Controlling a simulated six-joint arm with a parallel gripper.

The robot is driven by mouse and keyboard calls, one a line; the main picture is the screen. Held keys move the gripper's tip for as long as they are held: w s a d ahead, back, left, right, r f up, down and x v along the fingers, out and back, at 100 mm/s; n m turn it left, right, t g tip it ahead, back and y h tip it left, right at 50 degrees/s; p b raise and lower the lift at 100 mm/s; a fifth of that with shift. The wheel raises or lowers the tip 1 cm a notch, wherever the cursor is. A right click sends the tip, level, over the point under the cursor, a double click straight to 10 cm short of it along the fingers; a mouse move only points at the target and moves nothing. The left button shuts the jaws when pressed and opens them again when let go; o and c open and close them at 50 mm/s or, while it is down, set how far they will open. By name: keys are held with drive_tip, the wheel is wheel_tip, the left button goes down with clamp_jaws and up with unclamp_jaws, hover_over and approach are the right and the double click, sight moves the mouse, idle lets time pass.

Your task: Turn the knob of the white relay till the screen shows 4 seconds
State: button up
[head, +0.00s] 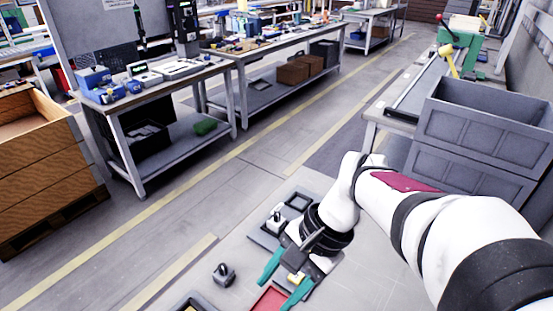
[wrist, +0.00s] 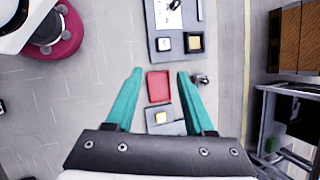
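A small white device with a dark top (head: 276,219), which looks like the white relay, sits on a grey tray left of my wrist in the head view. Its knob and screen are too small to read. In the wrist view a white piece with dark marks (wrist: 174,14) lies at the top edge, partly cut off; I cannot tell if it is the same device. My gripper (head: 283,280) is open, its two teal fingers wide apart and pointing down over the work surface. In the wrist view the gripper (wrist: 160,73) shows nothing held, and the white device is beyond its fingertips.
A red tray (wrist: 158,88) shows between the fingers. A small dark object (head: 223,273) stands alone to the left. A black square frame (head: 298,201) is beside the white device. Grey crates (head: 480,140) stand at right.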

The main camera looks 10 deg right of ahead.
drive_tip(key=w+d+f+m+t+y, duration=0.1)
drive_tip(key=w+d+f+m+y, duration=0.15)
drive_tip(key=w, duration=0.45)
drive_tip(key=w+d+f+m+t+y, duration=0.1)
drive_tip(key=w+d+f+m, duration=0.25)
drive_tip(key=w, duration=0.35)
drive_tip(key=w+d+f+m+t+y, duration=0.2)
drive_tip(key=w+d+m, duration=0.15)
drive_tip(key=w, duration=0.35)
drive_tip(key=m+t, duration=0.3)
drive_tip(key=m, duration=0.1)
approach(277, 214)
drive_tip(key=shift+y, duration=0.45)
drive_tip(key=x, duration=0.6)
drive_tip(key=f+x, duration=0.1)
drive_tip(key=x, duration=0.3)
drive_tip(key=shift+w+d, duration=0.15)
drive_tip(key=shift+d, duration=0.05)
clamp_jaws()
